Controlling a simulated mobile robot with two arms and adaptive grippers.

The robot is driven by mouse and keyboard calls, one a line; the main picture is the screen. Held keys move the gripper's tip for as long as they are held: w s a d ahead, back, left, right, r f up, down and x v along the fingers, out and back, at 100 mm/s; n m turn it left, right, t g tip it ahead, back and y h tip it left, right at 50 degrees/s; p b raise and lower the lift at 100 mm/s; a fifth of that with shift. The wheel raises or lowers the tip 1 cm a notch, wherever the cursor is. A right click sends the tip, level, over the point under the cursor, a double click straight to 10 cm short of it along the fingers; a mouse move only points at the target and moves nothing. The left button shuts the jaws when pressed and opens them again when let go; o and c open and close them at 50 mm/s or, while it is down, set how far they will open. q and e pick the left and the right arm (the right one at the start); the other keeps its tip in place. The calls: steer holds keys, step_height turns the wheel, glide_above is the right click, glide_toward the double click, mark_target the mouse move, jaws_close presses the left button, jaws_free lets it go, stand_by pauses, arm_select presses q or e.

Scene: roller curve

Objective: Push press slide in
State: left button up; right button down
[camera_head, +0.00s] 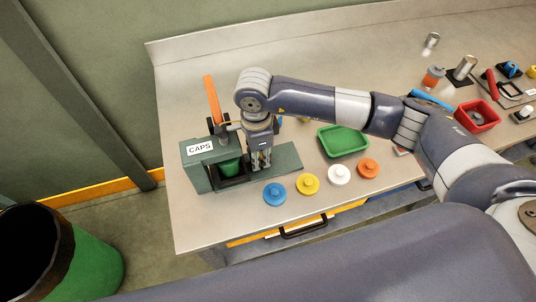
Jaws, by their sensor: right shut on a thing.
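The press (196,178) stands at the left of the bench, a dark green body with a white CAPS label and a raised orange lever (212,98). Its slide (233,182), a dark tray with a green piece in it, lies at the foot of the press, over a green base plate (288,158). My right gripper (262,164) points down just right of the green piece, over the base plate. Its fingers are shut at the outer end of the slide; they hide the part they hold. My left gripper is not in view.
Blue (275,193), yellow (308,183), white (339,175) and orange (368,168) knobbed caps line the front of the bench. A green tray (343,140) stands behind them. A red bin (477,116) and small items are at right. A green barrel (93,262) stands on the floor.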

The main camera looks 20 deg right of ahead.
steer(key=shift+a, duration=0.2)
steer(key=c, duration=1.4)
jaws_free()
steer(key=shift+a, duration=0.15)
steer(key=shift+r, duration=0.1)
steer(key=shift+r, duration=0.4)
step_height(320, 180, up, 11)
steer(key=shift+r, duration=0.1)
